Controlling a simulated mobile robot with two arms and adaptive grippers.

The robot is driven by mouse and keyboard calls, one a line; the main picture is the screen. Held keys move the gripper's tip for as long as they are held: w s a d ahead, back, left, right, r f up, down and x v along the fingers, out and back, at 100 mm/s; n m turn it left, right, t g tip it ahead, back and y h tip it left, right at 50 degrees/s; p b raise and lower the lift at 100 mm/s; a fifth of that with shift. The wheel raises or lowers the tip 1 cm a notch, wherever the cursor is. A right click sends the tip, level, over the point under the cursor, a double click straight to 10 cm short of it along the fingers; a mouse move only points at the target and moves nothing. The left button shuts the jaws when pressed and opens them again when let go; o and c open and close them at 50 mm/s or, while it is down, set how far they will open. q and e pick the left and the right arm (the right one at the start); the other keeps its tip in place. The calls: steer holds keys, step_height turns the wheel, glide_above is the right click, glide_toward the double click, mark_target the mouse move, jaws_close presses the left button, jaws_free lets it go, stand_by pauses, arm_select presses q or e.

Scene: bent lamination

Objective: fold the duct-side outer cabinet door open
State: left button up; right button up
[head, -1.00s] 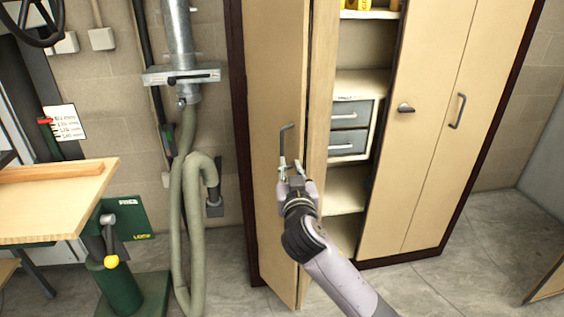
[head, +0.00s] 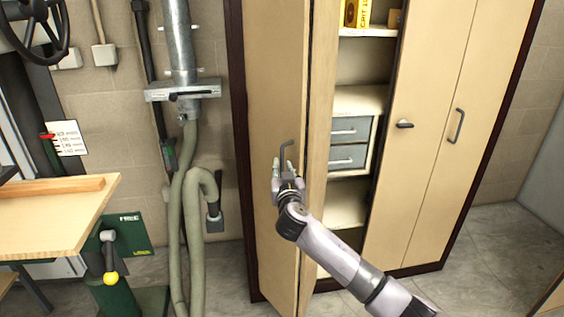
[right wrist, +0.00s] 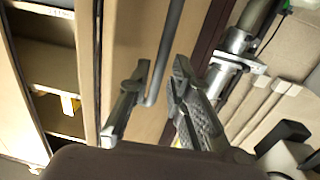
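The duct-side outer cabinet door (head: 273,85) is the tan leaf nearest the duct, standing at an angle with a second leaf (head: 322,90) folded beside it. Its grey bar handle (head: 287,146) also shows in the right wrist view (right wrist: 170,50). My right gripper (head: 283,165) is at the lower part of this handle. In the right wrist view its two fingers (right wrist: 161,68) are apart, with the handle's lower end between them and gaps visible. Contact cannot be told. My left gripper is not in view.
A metal duct (head: 181,50) with a green hose (head: 183,220) hangs left of the cabinet. A workbench (head: 50,220) stands at far left. The right-hand cabinet doors (head: 425,140) are closed. Open shelves (head: 358,100) and grey drawers (head: 350,130) show between.

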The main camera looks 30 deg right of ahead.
mark_target(282, 165)
steer(key=shift+x, duration=1.65)
jaws_close()
